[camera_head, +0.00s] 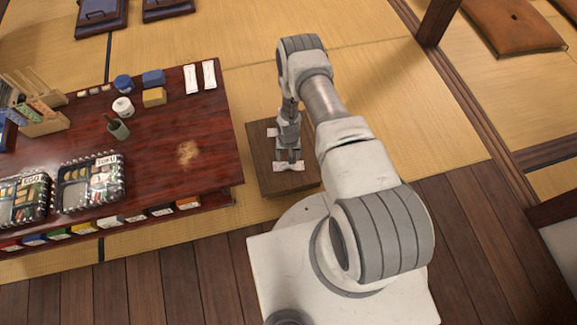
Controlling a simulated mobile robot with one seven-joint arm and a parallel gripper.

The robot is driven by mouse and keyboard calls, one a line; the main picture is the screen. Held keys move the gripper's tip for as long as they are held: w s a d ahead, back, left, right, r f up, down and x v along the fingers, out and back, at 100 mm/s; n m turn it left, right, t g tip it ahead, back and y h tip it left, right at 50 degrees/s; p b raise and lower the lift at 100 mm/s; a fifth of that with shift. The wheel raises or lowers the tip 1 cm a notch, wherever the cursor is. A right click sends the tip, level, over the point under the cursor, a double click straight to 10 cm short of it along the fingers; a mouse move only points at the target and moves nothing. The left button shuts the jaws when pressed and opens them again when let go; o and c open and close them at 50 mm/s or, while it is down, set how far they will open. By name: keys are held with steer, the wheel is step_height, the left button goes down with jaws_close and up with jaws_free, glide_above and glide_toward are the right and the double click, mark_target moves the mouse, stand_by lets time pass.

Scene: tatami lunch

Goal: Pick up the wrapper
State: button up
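A small white crumpled piece that looks like a wrapper (289,167) lies on a low brown wooden stand (262,180). My gripper (292,158) points down right at this white piece. The fingers are small and partly merged with it in view, so I cannot tell whether they are open or shut, or whether they touch it. Another small white piece (271,132) shows on the stand behind my gripper. My arm hides the right part of the stand.
A dark red lacquered table (150,150) stands left of the stand, with two white paper sleeves (209,75), jars, small boxes and black bento trays (92,181). Bare tatami (420,110) lies to the right. A brown cushion (515,25) is at the far right.

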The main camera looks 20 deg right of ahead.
step_height(320, 180, down, 4)
steer(key=shift+s+f+b, duration=0.1)
steer(key=shift+f+b, duration=0.1)
steer(key=shift+b, duration=0.75)
steer(key=shift+r, duration=0.1)
jaws_close()
